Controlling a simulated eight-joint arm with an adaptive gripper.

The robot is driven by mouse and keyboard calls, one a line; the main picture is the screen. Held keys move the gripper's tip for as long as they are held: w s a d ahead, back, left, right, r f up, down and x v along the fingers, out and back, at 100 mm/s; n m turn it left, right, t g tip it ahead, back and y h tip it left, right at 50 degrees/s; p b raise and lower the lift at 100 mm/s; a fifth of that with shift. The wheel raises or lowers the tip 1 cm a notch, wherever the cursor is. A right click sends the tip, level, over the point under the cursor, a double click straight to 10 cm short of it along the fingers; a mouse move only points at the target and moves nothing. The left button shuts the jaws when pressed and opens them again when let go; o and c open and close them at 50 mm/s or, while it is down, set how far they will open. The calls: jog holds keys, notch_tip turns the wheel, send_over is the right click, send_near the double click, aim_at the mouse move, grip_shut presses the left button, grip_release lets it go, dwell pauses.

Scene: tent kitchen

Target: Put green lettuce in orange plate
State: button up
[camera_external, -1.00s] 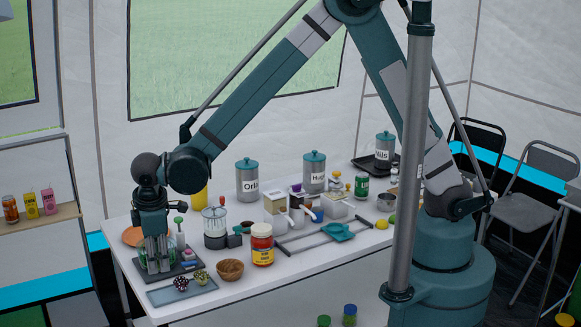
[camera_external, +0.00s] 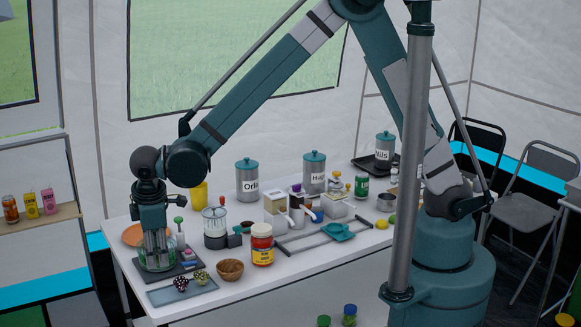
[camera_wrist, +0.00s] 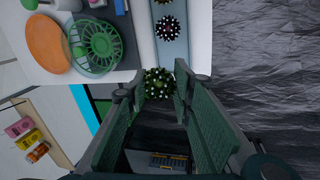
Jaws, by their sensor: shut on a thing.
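The orange plate (camera_external: 131,236) lies at the table's far left end, partly hidden behind my gripper. It also shows in the wrist view (camera_wrist: 45,42), at upper left. My gripper (camera_external: 155,248) points down above the left end of the table. In the wrist view my gripper (camera_wrist: 160,88) has a round, green, bumpy thing with pale dots between its fingertips, which I take for the green lettuce (camera_wrist: 157,82). The fingers are shut on it, and it is apart from the plate. In the external view I cannot make it out between the fingers.
A green basket (camera_wrist: 97,42) stands beside the plate, close to my gripper. Two dark spotted balls (camera_wrist: 167,27) lie on a glass board (camera_external: 208,288).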

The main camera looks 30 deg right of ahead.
jog(key=r, duration=0.2)
jog(key=w+r, duration=0.1)
jog(key=r, duration=0.1)
jog(key=shift+d+r, duration=0.1)
jog(key=w+d, duration=0.4)
jog(key=w, duration=1.3)
jog(key=w+d, duration=0.3)
jog(key=w, duration=1.5)
jog(key=shift+s+a+f+p, duration=0.1)
jog(key=shift+s+f+p, duration=0.1)
jog(key=shift+f, duration=1.1)
jog(key=shift+s+f+p, duration=0.15)
jog(key=shift+f, duration=1.15)
jog(key=shift+s+b+x, duration=0.1)
jog(key=shift+s+x, duration=0.15)
jog(key=shift+x, duration=0.75)
jog(key=shift+s+b+x, duration=0.15)
jog(key=shift+s+x, duration=0.05)
jog(key=shift+x, duration=0.8)
jog(key=shift+s+b+x, duration=0.1)
jog(key=shift+s+x, duration=0.15)
jog(key=shift+x, duration=0.75)
jog(key=shift+a+f, duration=0.1)
jog(key=shift+f, duration=0.2)
jog(key=shift+s+x, duration=0.2)
jog(key=shift+x, duration=0.65)
jog(key=shift+s+x, duration=0.2)
jog(key=shift+x, duration=0.7)
